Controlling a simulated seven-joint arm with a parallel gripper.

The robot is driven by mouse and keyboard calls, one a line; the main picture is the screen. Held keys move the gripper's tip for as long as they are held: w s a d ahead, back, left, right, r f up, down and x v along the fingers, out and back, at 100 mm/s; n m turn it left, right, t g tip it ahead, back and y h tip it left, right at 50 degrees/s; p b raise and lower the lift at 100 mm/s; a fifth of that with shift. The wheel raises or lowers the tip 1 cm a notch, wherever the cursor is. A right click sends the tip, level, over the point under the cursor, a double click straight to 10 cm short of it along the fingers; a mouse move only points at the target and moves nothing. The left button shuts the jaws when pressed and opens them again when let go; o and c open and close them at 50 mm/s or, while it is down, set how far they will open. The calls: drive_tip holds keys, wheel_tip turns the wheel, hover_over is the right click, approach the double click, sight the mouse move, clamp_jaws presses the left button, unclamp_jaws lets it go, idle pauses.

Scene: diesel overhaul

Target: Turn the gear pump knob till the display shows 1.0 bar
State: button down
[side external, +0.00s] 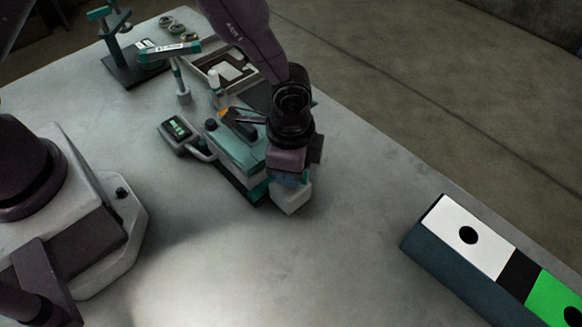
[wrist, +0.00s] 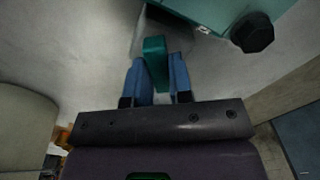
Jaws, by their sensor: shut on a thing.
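The gear pump (side external: 238,150) is a teal block with a pale grey part (side external: 291,198) at its near right end. My gripper (side external: 288,178) is over that end, pointing down, and hides most of it. In the wrist view, the blue fingers of my gripper (wrist: 158,82) are shut on a narrow teal piece (wrist: 154,50), which looks like the knob's grip. The display (side external: 176,128) is a small grey box with a lit green screen, left of the pump. Its reading is too small to make out.
A black round cap (wrist: 252,33) sits on the teal block; it also shows in the side view (side external: 211,124). A tray (side external: 222,66) and a teal stand (side external: 125,60) are behind. A white, black and green box (side external: 470,237) lies right. The front table is clear.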

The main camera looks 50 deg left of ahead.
drive_tip(key=m, duration=0.4)
drive_tip(key=shift+m, duration=0.5)
drive_tip(key=m, duration=0.3)
drive_tip(key=shift+m, duration=0.4)
drive_tip(key=c, duration=1)
unclamp_jaws()
drive_tip(key=shift+c, duration=0.2)
drive_tip(key=shift+r, duration=2.75)
drive_tip(key=shift+r, duration=0.1)
drive_tip(key=shift+r, duration=1.9)
